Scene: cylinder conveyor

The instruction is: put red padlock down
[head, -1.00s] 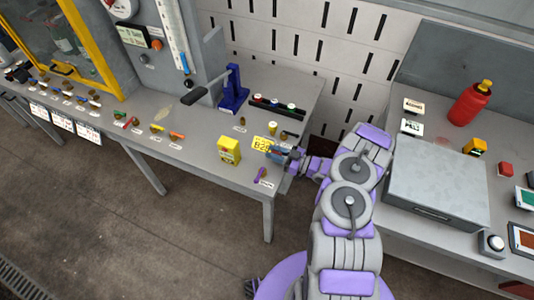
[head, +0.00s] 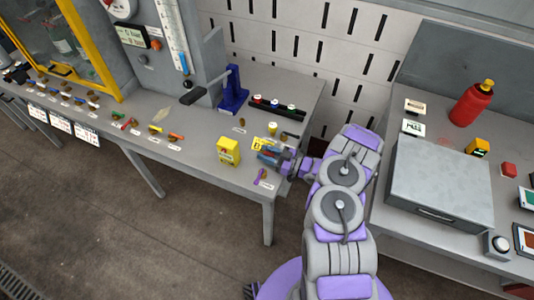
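My gripper (head: 268,156) is at the right end of the left table, reached out from my purple and grey arm. It is low over the tabletop, beside a yellow card (head: 259,143) and a purple item (head: 260,176). Its jaws are small and dark here, so I cannot tell whether they are open or shut.
A yellow box (head: 229,151) stands left of my gripper. A blue press (head: 233,92) and a black rack (head: 277,107) are behind it. Small labelled items line the table (head: 190,150). The right bench holds a grey case (head: 440,184) and a red bottle (head: 472,103).

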